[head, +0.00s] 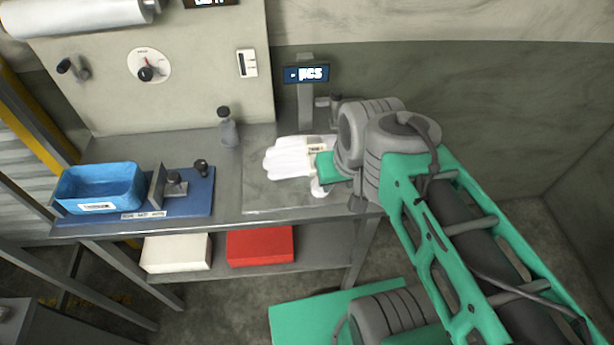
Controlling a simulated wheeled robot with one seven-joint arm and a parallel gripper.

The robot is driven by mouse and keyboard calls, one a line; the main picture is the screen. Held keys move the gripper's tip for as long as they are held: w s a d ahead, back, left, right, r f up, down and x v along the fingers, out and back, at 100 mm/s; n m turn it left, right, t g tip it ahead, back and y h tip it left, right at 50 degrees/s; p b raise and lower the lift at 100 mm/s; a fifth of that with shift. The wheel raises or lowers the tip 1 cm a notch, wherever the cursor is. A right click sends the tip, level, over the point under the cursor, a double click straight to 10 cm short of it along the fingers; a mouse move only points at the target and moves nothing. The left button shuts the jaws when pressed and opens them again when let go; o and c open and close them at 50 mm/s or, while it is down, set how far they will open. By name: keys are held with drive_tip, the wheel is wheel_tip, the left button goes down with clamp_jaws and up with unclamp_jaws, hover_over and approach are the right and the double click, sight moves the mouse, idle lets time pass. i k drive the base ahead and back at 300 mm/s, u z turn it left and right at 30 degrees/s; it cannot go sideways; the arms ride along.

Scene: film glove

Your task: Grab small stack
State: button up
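A small stack of white gloves (287,158) lies on the grey plate (262,195) at the right end of the metal table. A paper band or label shows at its right end. My gripper (322,168) is at that right end of the stack, coming in from the right. Its fingers are mostly hidden by the gloves and my green and grey wrist. I cannot tell whether it is open or shut, or whether it grips the stack.
A blue bin (99,190) and a metal clamp fixture (172,184) sit on a blue board at the left. A dark-capped bottle (227,130) stands behind. A small display (306,74) on a post rises behind the gloves. White (176,252) and red (260,246) boxes lie on the lower shelf.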

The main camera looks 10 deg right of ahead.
sight(292, 156)
drive_tip(key=u, duration=0.4)
drive_tip(key=k, duration=0.95)
drive_tip(key=u, duration=1.1)
drive_tip(key=i, duration=2)
drive_tip(key=z, duration=0.3)
